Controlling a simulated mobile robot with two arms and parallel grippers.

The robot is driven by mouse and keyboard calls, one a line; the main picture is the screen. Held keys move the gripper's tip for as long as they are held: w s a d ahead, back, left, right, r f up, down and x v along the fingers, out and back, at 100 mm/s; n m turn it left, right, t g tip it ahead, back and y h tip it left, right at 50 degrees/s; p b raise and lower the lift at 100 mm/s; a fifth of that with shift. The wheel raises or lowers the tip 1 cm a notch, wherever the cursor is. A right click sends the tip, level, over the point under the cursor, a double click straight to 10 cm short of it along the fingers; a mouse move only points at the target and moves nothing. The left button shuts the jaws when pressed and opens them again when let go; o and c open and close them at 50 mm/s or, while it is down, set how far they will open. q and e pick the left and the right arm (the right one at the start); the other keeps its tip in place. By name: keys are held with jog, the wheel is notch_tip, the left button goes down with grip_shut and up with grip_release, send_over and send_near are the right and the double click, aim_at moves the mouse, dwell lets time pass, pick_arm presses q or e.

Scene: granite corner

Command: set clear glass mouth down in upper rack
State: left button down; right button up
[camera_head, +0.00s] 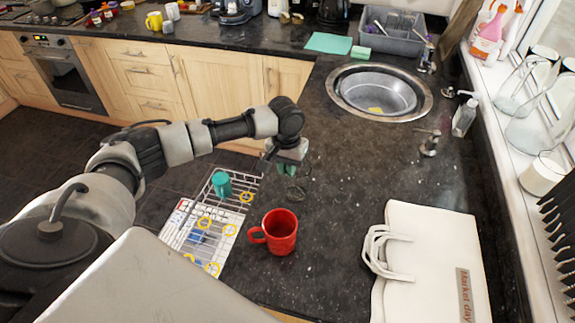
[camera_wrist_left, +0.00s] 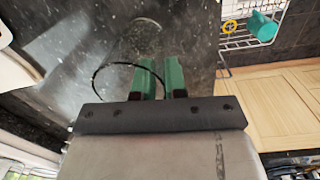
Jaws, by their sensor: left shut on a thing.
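My left gripper (camera_head: 287,172), with green fingers, points down over the dark counter just right of the rack. It is shut on the clear glass (camera_head: 296,190), which is faint against the stone. In the left wrist view the green fingers (camera_wrist_left: 160,80) are at the glass's dark near rim (camera_wrist_left: 94,80), and a fainter ring shows beyond it. I cannot tell which end is the mouth. The white wire rack (camera_head: 251,182) lies left of the gripper, with a teal cup (camera_head: 222,184) in it. The rack's corner also shows in the left wrist view (camera_wrist_left: 245,43). My right gripper is out of view.
A red mug (camera_head: 281,232) stands on the counter near the rack. A white bag (camera_head: 425,255) lies to its right. Yellow rings (camera_head: 204,223) mark spots at the rack. The sink (camera_head: 426,108) is at the back; the counter between is clear.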

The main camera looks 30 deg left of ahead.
pick_arm(q)
jog(key=c, duration=1.3)
grip_release()
jog(key=shift+c, duration=0.2)
jog(key=shift+o, duration=0.9)
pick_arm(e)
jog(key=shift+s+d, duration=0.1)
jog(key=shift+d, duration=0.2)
pick_arm(q)
jog(key=r+b, duration=0.1)
jog(key=r, duration=0.4)
jog(key=r+b, duration=0.1)
jog(key=r, duration=0.5)
jog(key=shift+w+a+b, duration=0.1)
jog(key=shift+a+b, duration=0.1)
jog(key=shift+b, duration=0.15)
jog(key=shift+r, duration=0.6)
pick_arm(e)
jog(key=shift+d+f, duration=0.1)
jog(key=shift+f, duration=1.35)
pick_arm(q)
jog(key=shift+f, duration=0.1)
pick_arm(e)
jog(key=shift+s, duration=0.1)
